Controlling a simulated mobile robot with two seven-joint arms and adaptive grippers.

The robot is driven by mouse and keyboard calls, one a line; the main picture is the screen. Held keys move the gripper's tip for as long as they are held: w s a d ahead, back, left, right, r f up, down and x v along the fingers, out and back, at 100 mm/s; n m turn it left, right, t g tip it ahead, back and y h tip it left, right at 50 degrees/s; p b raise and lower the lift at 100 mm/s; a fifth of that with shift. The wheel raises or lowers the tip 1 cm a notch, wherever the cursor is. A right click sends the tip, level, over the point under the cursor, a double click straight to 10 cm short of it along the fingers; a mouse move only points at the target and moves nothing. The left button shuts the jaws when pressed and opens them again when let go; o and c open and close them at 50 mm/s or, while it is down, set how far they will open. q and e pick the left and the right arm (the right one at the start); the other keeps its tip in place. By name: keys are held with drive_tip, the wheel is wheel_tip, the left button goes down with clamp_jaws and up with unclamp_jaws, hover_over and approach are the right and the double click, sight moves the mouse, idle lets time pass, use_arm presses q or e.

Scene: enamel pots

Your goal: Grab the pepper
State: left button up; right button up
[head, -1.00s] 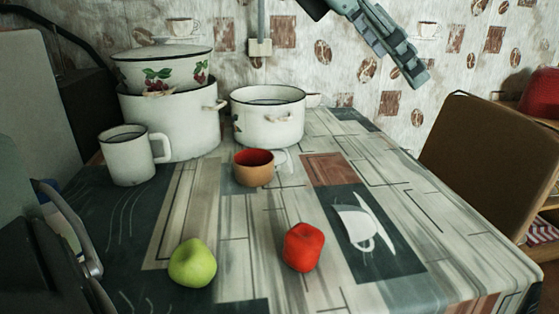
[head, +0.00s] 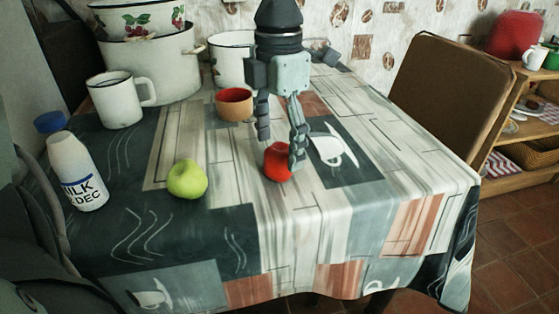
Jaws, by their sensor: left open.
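The red pepper (head: 276,164) sits on the patterned tablecloth near the middle of the head view. My left gripper (head: 281,150) reaches down from above with its fingers apart. Its right finger overlaps the right side of the pepper in the picture, and its left finger ends just above the pepper's upper left edge. I cannot tell whether either finger touches the pepper. Part of the pepper's right side is hidden by the finger. My right gripper is not in view.
A green apple (head: 187,180) lies left of the pepper. A brown cup (head: 235,108), a white mug (head: 117,102) and enamel pots (head: 150,65) stand behind. A milk bottle (head: 76,172) is at left. A brown chair (head: 452,95) borders the table's right side.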

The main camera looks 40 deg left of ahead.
sight(280, 147)
use_arm(q)
wheel_tip(280, 147, down, 4)
drive_tip(key=shift+w+r, duration=0.1)
drive_tip(key=shift+r, duration=0.05)
drive_tip(key=c, duration=1.4)
